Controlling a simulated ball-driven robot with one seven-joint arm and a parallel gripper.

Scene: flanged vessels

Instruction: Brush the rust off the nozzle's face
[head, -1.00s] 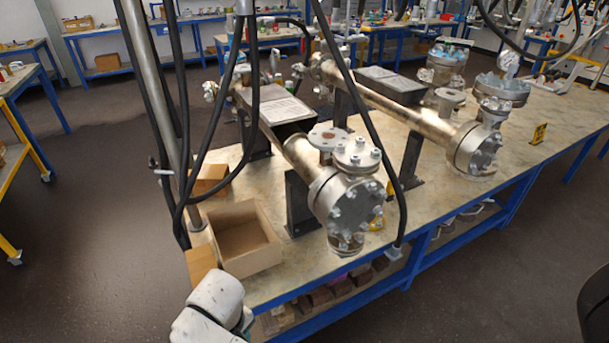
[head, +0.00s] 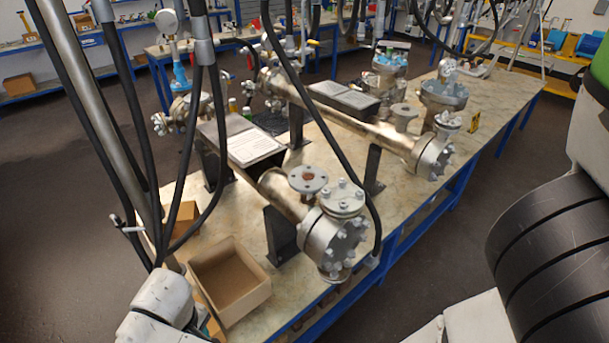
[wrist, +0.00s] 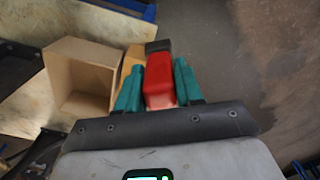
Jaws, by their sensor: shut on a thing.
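A vessel (head: 334,238) with a bolted end cover lies on the near part of the bench. A short upright nozzle (head: 308,178) on its top has an open flange whose upward face shows a brown, rusty-looking centre. In the wrist view my gripper (wrist: 158,78) has its teal fingers shut on a red block-like handle with a dark end, seemingly the brush (wrist: 160,88). Its bristles cannot be made out. The gripper is beside the cardboard box, low at the bench's near left corner and well apart from the nozzle.
An open, empty-looking cardboard box (head: 230,280) stands at the bench's near left corner; it also shows in the wrist view (wrist: 84,75). A metal post (head: 95,110) and hanging black hoses (head: 343,135) stand between me and the vessel. A second vessel (head: 350,120) lies behind.

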